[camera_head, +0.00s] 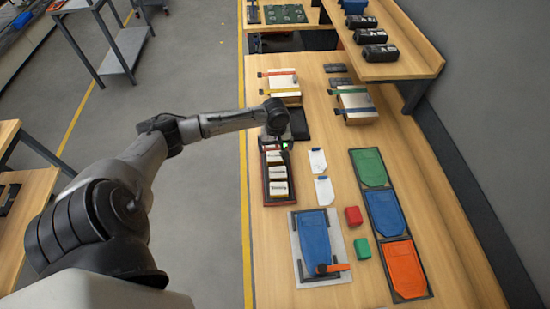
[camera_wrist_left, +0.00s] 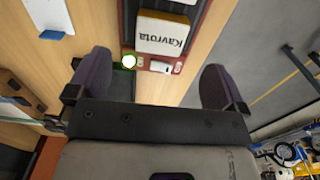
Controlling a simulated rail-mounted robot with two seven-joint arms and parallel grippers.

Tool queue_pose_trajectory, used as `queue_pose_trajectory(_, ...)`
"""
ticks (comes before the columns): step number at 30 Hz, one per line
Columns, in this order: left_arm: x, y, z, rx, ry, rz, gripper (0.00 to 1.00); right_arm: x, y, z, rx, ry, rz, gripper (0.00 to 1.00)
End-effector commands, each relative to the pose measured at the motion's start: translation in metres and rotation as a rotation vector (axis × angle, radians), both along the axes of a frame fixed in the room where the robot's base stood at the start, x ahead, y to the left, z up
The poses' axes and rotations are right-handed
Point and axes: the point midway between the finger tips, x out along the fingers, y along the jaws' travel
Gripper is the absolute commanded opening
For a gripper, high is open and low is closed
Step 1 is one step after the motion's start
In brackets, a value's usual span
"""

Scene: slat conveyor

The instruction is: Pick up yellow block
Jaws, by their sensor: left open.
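I see no block that is clearly yellow in either view. A red block (camera_head: 353,216) and a green block (camera_head: 362,248) lie on the wooden table right of the blue pouch. My left gripper (camera_head: 277,139) is over the table, at the far end of a dark red tray (camera_head: 267,198) of white-labelled boxes (camera_head: 278,190). In the left wrist view my left gripper (camera_wrist_left: 155,75) is open, with nothing visible between its fingers. One box (camera_wrist_left: 163,33), marked "Kavrota", is just beyond the fingers. The surface directly below the gripper is partly hidden. My right gripper is not in view.
A blue pouch on a board (camera_head: 302,262) lies near the front. Green (camera_head: 370,167), blue (camera_head: 385,213) and orange (camera_head: 404,269) pouches line the right side. Strapped boxes (camera_head: 355,102) stand farther back. Black containers (camera_head: 380,53) sit on a raised shelf.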

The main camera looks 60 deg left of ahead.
Motion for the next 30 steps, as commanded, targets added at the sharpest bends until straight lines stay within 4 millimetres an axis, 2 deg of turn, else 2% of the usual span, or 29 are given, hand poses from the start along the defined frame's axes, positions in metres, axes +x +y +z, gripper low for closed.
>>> queue_pose_trajectory(3,0.0,0.0,-0.014,0.0,0.0,0.001,0.98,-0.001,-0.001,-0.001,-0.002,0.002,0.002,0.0)
queue_pose_trajectory(11,0.0,0.0,-0.027,0.0,0.001,-0.001,0.98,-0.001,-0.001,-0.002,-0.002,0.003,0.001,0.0)
queue_pose_trajectory(21,-0.003,-0.001,-0.067,0.001,0.001,0.0,0.98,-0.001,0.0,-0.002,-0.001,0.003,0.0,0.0)
queue_pose_trajectory(30,-0.003,-0.001,-0.075,0.002,-0.001,-0.003,0.98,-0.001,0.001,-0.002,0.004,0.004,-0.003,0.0)
